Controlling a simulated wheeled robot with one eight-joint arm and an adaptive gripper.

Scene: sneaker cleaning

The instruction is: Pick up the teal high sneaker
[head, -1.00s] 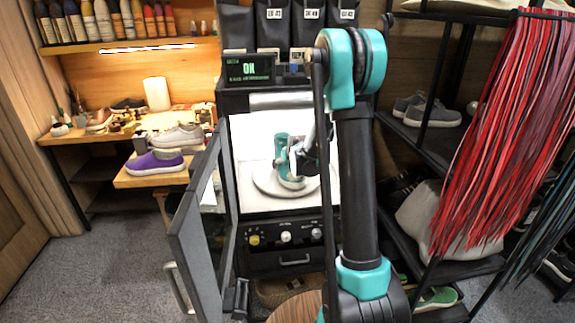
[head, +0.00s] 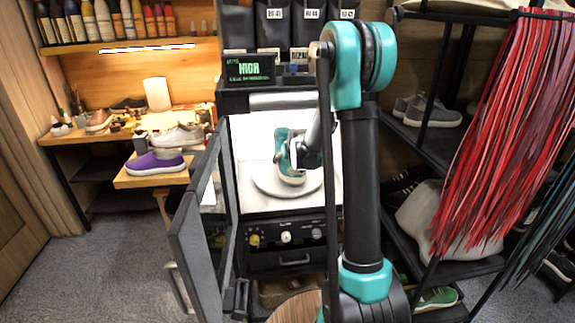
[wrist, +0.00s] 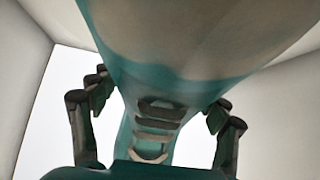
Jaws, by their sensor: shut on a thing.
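The teal high sneaker (head: 282,146) is inside the white-lined chamber of the machine, over the round pale plate (head: 262,184). Its pale sole faces down; I cannot tell whether it touches the plate. My gripper (head: 297,155) reaches into the chamber from the right and is shut on the sneaker. In the wrist view the sneaker (wrist: 150,85) fills the middle, teal with a pale upper area and lace bands. My gripper's fingers (wrist: 160,108) press on both its sides. My arm hides part of the chamber's right side.
The machine's dark door (head: 200,235) stands open on the left. Knobs (head: 286,237) line the panel below the chamber. A purple sneaker (head: 155,163) sits on the bench at left. A shoe rack (head: 435,150) and hanging red laces (head: 500,130) stand close on the right.

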